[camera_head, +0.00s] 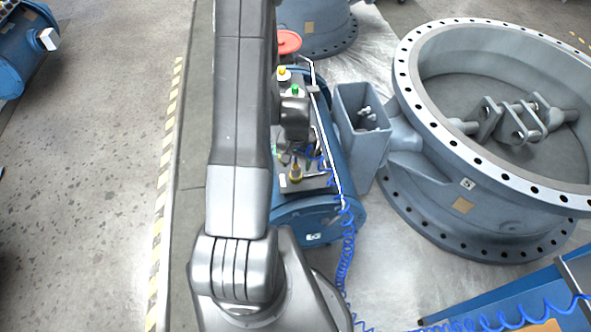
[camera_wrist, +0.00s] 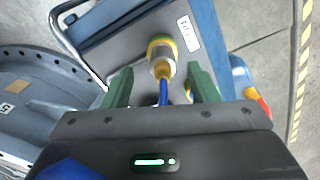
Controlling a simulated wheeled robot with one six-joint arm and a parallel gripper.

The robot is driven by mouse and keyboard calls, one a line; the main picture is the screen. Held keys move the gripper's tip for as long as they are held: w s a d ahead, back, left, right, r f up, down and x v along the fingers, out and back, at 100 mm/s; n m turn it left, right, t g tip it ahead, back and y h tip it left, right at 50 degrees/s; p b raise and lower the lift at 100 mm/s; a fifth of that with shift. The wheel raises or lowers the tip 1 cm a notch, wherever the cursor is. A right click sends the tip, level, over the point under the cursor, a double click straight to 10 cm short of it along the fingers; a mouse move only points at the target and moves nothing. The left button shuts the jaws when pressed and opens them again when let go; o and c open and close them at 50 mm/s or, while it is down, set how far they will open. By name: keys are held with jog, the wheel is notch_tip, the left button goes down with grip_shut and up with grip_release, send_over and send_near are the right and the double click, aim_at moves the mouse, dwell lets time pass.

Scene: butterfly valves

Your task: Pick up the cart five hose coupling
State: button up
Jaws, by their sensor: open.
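The hose coupling (camera_wrist: 161,58) is a silver and brass fitting with a yellow-green ring, standing on the dark top of the blue cart (camera_wrist: 203,22) beside a white label. A blue hose (camera_wrist: 163,92) runs from it toward my gripper. My gripper (camera_wrist: 161,80) has green fingers, open, one on each side of the coupling and hose, with visible gaps. In the head view, the coupling (camera_head: 295,173) shows near the front end of the cart (camera_head: 318,222), which bears a 5 label. My arm hides part of the cart there, and the gripper's fingers are not clear.
A large grey-blue valve ring (camera_head: 440,185) stands right of the cart, with a blue-grey square box (camera_head: 368,140) between. Yellow and green knobs (camera_head: 295,90) and a silver rail rise from the cart. Coiled blue hose (camera_head: 345,260) hangs at its front.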

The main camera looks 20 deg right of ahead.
aim_at(295, 168)
jog(key=shift+a+f, duration=0.2)
jog(key=shift+f, duration=1.55)
jog(key=c, duration=1)
jog(key=shift+r, duration=0.1)
